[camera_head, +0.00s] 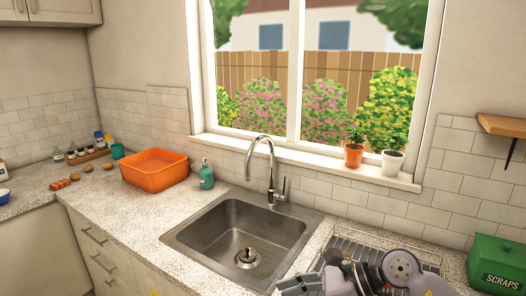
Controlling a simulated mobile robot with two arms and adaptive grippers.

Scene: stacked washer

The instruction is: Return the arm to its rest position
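Part of my arm, with white and grey rounded joints, shows at the bottom edge right of centre, in front of the dish rack. I take it to be my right arm. A grey piece at its left end may be part of the gripper, but it is cut off by the frame edge and I cannot make out fingertips. Whether it is open or shut, or holds anything, is hidden. My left arm and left gripper are not in view.
A steel sink (215,232) with a tall faucet (271,165) is set in the speckled counter. A metal dish rack (345,246) lies by my arm, and a green scraps bin (497,262) is right. An orange basin (155,170) and soap bottle (206,175) stand left.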

